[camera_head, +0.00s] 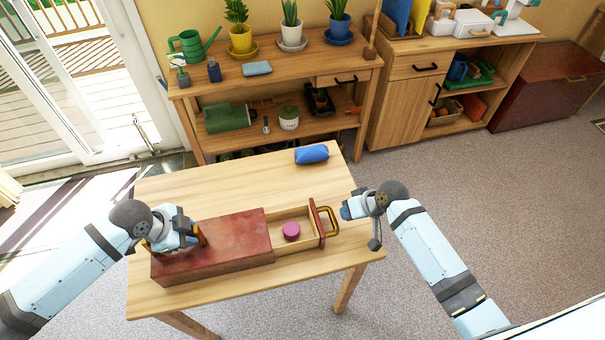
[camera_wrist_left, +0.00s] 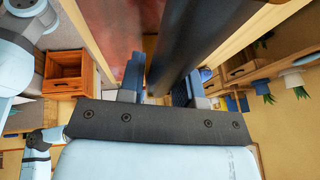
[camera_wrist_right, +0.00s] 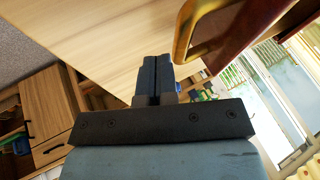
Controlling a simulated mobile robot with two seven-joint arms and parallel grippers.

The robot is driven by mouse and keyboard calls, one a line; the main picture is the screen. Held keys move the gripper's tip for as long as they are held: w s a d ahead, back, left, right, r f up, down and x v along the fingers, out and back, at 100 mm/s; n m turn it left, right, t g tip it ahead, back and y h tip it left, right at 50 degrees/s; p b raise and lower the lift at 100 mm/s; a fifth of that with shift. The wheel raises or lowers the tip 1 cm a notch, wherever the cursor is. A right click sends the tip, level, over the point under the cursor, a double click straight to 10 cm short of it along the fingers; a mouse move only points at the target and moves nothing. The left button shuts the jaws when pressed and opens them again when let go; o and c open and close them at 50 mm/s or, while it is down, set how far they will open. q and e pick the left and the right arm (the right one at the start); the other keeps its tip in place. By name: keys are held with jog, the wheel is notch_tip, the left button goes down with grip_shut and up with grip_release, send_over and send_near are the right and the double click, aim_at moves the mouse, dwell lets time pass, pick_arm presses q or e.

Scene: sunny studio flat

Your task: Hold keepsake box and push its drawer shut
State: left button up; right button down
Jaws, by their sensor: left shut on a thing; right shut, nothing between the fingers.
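The keepsake box (camera_head: 222,243) is a long reddish-brown box lying on the wooden table. Its drawer (camera_head: 290,214) sticks well out of the right end, with a round magenta item (camera_head: 291,231) inside and a brass handle (camera_head: 326,219) on its red front. My left gripper (camera_head: 190,240) is shut on the box's left part; in the left wrist view the fingers (camera_wrist_left: 160,88) straddle a dark bar-like piece, and the red lid lies beyond. My right gripper (camera_head: 346,211) is shut and empty, just right of the handle. In the right wrist view its closed fingertips (camera_wrist_right: 155,62) are beside the brass handle (camera_wrist_right: 192,32), apparently apart from it.
A blue rolled case (camera_head: 312,154) lies at the table's back right. The table's back half (camera_head: 220,180) is otherwise bare. A plant shelf (camera_head: 285,62) and a cabinet (camera_head: 405,95) stand behind, clear of the table.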

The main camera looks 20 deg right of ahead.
aim_at(291, 228)
jog(key=shift+a+f, duration=0.1)
jog(key=shift+a, duration=0.45)
jog(key=a, duration=1.3)
jog(key=shift+a, duration=0.2)
pick_arm(q)
jog(key=shift+d, duration=0.1)
pick_arm(e)
jog(key=shift+s+a, duration=0.1)
jog(key=shift+a, duration=0.1)
pick_arm(q)
jog(key=shift+s, duration=0.1)
pick_arm(e)
jog(key=d, duration=0.2)
jog(key=d+r, duration=0.1)
jog(key=d, duration=0.1)
jog(key=shift+d, duration=0.4)
jog(key=v, duration=0.9)
jog(key=shift+r, duration=0.35)
